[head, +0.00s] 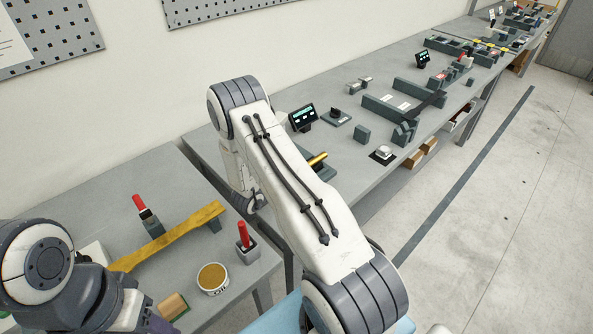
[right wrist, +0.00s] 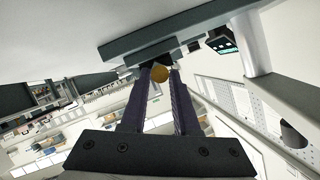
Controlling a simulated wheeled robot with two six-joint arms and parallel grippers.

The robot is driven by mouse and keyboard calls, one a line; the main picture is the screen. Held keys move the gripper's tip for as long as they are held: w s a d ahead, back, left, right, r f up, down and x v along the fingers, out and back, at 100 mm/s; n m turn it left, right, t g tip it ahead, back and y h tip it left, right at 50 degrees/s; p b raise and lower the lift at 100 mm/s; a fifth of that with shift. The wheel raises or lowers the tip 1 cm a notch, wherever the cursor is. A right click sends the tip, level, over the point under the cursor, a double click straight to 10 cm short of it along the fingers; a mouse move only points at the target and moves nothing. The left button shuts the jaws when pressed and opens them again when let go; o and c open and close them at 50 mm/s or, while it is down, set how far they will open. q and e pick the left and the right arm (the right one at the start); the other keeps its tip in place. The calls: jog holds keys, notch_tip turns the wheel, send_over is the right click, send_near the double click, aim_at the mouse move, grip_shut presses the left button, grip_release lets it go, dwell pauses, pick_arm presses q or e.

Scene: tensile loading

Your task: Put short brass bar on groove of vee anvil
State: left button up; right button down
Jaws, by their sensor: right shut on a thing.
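The short brass bar (right wrist: 159,74) shows its round end between the fingertips of my right gripper (right wrist: 160,80), which is shut on it. In the right wrist view the bar is right by a notch in a dark grey block, likely the vee anvil (right wrist: 130,43); I cannot tell whether it rests in the groove. In the head view the brass bar (head: 317,160) shows just past my right arm, above a dark grey block (head: 324,174). My right arm hides the rest and the right gripper. My left gripper (head: 155,322) is at the bottom left, its fingers unclear.
A small display (head: 302,116), a grey block (head: 362,134) and several dark fixtures stand along the far bench. The near bench holds a long yellow bar (head: 170,236), a round tin (head: 212,277) and red-handled tools (head: 243,236). A gap separates the benches.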

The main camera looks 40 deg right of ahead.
jog(key=shift+f, duration=0.15)
jog(key=c, duration=0.7)
grip_release()
jog(key=shift+o, duration=0.2)
